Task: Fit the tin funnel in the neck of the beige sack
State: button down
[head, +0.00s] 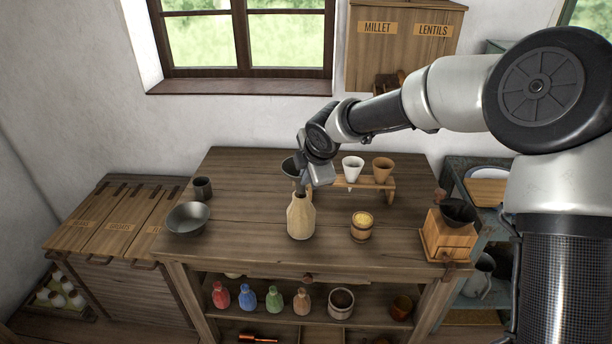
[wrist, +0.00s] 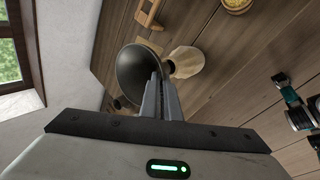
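The beige sack (head: 301,218) stands upright on the wooden table, its narrow neck at the top. The dark grey tin funnel (head: 290,167) is right above the neck, wide mouth up. My gripper (head: 302,186) is beside the funnel and appears shut on it. In the wrist view the funnel (wrist: 134,76) sits against my close-set fingers (wrist: 159,93), and the sack (wrist: 188,62) shows partly behind them.
A grey bowl (head: 187,218) and dark cup (head: 203,187) stand left. A grain-filled wooden tub (head: 362,229) stands right of the sack. Behind is a wooden rack (head: 366,183) with a white cup (head: 353,168) and brown cup (head: 383,169). A wooden mill (head: 448,237) stands at the right edge.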

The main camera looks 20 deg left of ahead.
jog(key=shift+f+b, duration=1.9)
jog(key=shift+f, duration=0.6)
jog(key=c, duration=1.9)
grip_release()
jog(key=shift+c, duration=0.2)
jog(key=p+v, duration=0.5)
jog(key=v, duration=1.2)
jog(key=shift+r, duration=0.25)
jog(key=shift+d, duration=0.1)
